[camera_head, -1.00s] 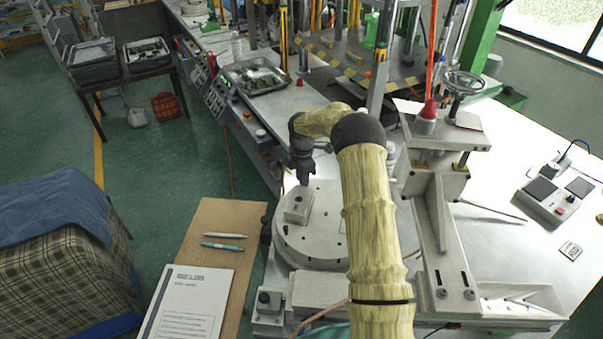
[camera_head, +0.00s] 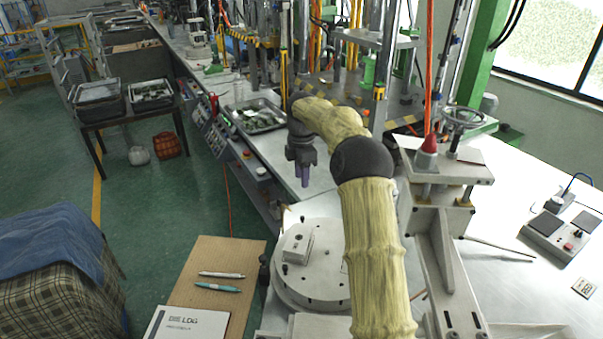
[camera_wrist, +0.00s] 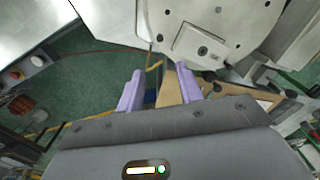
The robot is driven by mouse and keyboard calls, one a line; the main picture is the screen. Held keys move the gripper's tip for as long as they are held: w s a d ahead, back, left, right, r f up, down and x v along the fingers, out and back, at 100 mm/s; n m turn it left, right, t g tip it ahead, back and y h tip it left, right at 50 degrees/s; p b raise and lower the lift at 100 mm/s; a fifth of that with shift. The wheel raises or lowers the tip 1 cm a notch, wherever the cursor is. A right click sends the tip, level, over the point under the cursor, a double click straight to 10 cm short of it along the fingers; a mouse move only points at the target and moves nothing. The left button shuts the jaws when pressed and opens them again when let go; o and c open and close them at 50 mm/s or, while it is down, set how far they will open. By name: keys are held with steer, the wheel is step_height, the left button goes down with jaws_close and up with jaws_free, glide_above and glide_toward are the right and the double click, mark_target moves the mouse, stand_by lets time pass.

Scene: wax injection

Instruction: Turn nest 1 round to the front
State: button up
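A round grey turntable (camera_head: 330,285) stands on the bench, with small dark holes in its top. A pale metal block (camera_head: 298,243), which looks like a nest, sits at its left side; no nest number is readable. The turntable (camera_wrist: 228,14) and the block (camera_wrist: 200,46) also show at the top of the wrist view. My gripper (camera_head: 304,183) points down, above and clear of the block. In the wrist view my gripper (camera_wrist: 160,92) has its two purple fingers apart, with nothing between them. My arm hides the turntable's right side in the head view.
A white press frame with a red-topped part (camera_head: 429,146) and a handwheel (camera_head: 463,117) stands to the right. A brown board (camera_head: 215,270) with pens and a booklet (camera_head: 187,324) lies at the left. A metal tray (camera_head: 257,115) sits behind.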

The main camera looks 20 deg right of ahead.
steer(key=shift+r, duration=0.6)
steer(key=c, duration=0.5)
steer(key=shift+s+a, duration=0.2)
steer(key=shift+a, duration=0.1)
jaws_close()
steer(key=s+a+f+m+t, duration=0.1)
steer(key=s+a+m, duration=0.55)
steer(key=s, duration=0.45)
steer(key=s+f+m, duration=0.2)
steer(key=s+m, duration=0.4)
steer(key=s, duration=0.5)
steer(key=s+f+m+t, duration=0.1)
steer(key=s+f+m, duration=0.2)
steer(key=s+m, duration=0.3)
steer(key=s, duration=0.5)
steer(key=shift+s+t, duration=0.2)
steer(key=shift+t, duration=0.1)
steer(key=shift+w+a, duration=0.1)
